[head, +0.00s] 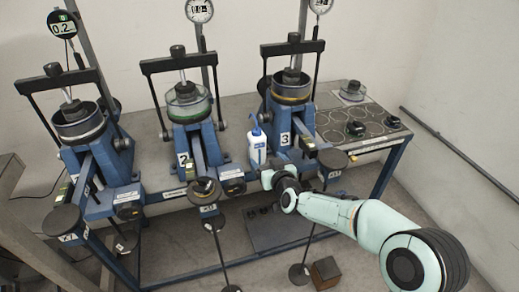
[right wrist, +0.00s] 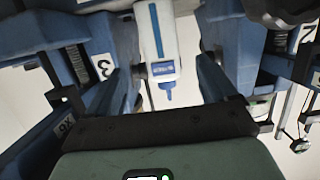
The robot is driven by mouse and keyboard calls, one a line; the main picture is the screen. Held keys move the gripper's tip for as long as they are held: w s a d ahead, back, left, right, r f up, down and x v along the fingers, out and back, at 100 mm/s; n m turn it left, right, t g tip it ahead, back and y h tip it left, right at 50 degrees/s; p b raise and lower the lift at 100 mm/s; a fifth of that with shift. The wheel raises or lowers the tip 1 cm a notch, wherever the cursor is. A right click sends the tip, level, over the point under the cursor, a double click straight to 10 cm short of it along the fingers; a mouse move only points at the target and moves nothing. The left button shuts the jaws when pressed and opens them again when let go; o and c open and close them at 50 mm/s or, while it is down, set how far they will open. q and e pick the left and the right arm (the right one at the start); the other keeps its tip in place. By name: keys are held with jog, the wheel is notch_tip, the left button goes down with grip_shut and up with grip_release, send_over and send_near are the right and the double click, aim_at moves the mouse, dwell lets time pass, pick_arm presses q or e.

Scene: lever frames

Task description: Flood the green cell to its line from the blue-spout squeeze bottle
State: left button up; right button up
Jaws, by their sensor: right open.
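The green cell (head: 190,112) is the clear-walled cup with a green band on the middle lever frame, marked 2. The water level and line inside it are too small to tell. The white squeeze bottle (head: 257,150) with a blue spout and blue label stands upright on the bench between frames 2 and 3. My right gripper (head: 268,179) is open and empty, just in front of the bottle and low. My left gripper is not in view.
Frame 3 with a yellow-banded cell (head: 291,90) stands right of the bottle. Frame 1 with a pale-banded cell (head: 79,122) stands at left. Lever arms with hanging weights (head: 205,190) jut over the bench's front edge. A plate with marked circles (head: 345,122) lies at right.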

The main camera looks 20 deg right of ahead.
aim_at(259, 152)
jog(key=p+x, duration=0.3)
jog(key=x, duration=0.5)
jog(key=shift+w+a+f, duration=0.1)
jog(key=shift+w+f, duration=0.05)
jog(key=shift+w, duration=0.1)
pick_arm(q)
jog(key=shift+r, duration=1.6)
pick_arm(e)
jog(key=shift+x, duration=1.1)
jog(key=c, duration=0.7)
jog(key=shift+r+p, duration=0.95)
jog(key=shift+r, duration=0.65)
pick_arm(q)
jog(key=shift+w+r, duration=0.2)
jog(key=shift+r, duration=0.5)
pick_arm(e)
jog(key=shift+r, duration=0.1)
